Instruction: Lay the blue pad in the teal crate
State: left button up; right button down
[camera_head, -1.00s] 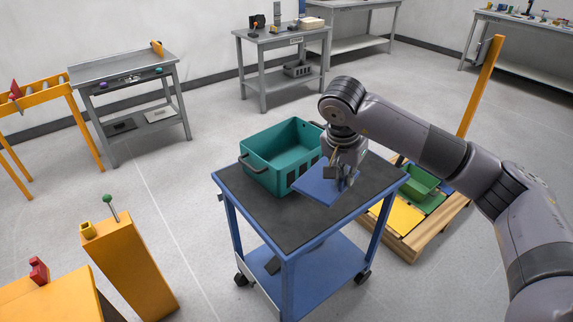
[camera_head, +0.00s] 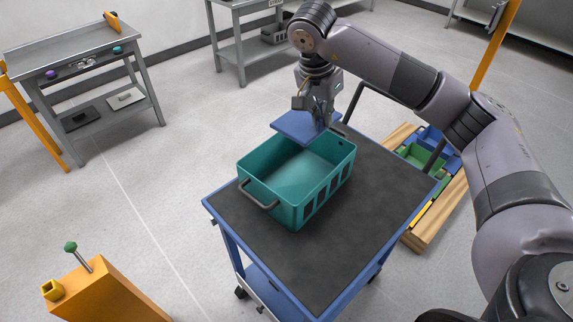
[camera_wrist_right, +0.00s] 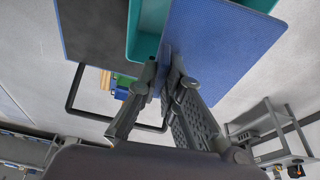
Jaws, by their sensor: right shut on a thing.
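The blue pad (camera_head: 297,127) is a thin flat square, held above the far end of the teal crate (camera_head: 318,192). My right gripper (camera_head: 318,125) is shut on the pad's edge. In the right wrist view the pad (camera_wrist_right: 225,50) stretches away from the right gripper's fingers (camera_wrist_right: 168,88) and covers part of the crate (camera_wrist_right: 147,30). The crate is open-topped with dark handles and stands on the cart's dark top. Its visible inside looks empty. My left gripper is not in view.
The blue cart (camera_head: 372,230) has bare dark top beside and in front of the crate. A wooden frame with a green bin (camera_head: 420,157) stands right of the cart. An orange stand (camera_head: 110,290) is at front left, and a grey table (camera_head: 75,55) is at back left.

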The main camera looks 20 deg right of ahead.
aim_at(324, 131)
jog(key=f, duration=0.2)
jog(key=s+f, duration=0.1)
jog(key=shift+f, duration=0.35)
notch_tip(324, 131, down, 11)
jog(key=shift+w+f+p, duration=0.15)
jog(key=shift+f+p, duration=0.05)
jog(key=shift+p, duration=0.65)
notch_tip(324, 131, down, 4)
jog(key=shift+f, duration=0.25)
jog(key=c, duration=1.7)
grip_release()
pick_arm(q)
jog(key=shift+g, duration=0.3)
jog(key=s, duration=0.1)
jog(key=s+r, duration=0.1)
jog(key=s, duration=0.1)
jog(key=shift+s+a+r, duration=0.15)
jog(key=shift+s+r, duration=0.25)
